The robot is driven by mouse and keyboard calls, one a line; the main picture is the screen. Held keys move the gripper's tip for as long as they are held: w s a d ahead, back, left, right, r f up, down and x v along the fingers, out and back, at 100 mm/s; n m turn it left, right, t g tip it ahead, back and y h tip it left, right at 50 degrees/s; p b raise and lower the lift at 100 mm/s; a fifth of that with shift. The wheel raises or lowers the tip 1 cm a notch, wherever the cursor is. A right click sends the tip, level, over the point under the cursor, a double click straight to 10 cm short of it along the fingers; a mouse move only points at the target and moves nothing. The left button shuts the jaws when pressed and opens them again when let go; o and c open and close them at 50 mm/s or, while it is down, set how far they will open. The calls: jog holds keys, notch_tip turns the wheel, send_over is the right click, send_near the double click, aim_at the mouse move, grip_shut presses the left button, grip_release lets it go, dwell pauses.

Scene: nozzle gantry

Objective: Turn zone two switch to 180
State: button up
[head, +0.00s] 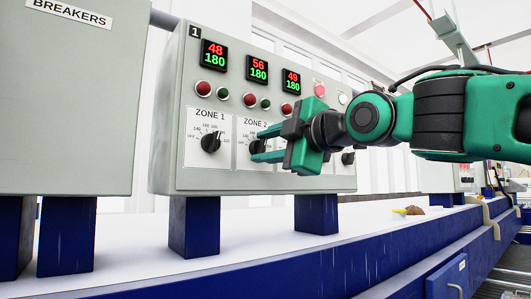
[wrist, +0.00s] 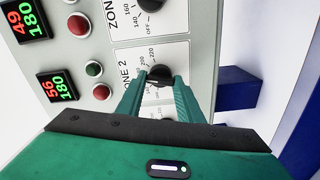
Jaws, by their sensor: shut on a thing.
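The zone two switch is a round black knob (head: 256,147) on the white ZONE 2 plate of the grey control panel. In the wrist view the knob (wrist: 159,74) sits between my green fingertips, which touch its two sides. My gripper (head: 260,145) is shut on it, reaching in from the right in the head view. It also shows in the wrist view (wrist: 156,83). Marks 200 and 220 show beside the knob. My fingers cover part of the dial, and I cannot tell where the pointer stands. The zone two display (head: 257,69) reads 56 over 180.
The zone one knob (head: 210,143) is to the left. The zone three knob (wrist: 150,4) is close by in the wrist view. Red and green buttons (head: 249,100) sit above the dials. A breakers box (head: 68,105) stands at far left. A blue beam (head: 300,255) runs below.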

jog(key=o, duration=1.1)
jog(key=shift+c, duration=0.2)
jog(key=v, duration=1)
jog(key=shift+s+d, duration=0.25)
jog(key=shift+f, duration=0.1)
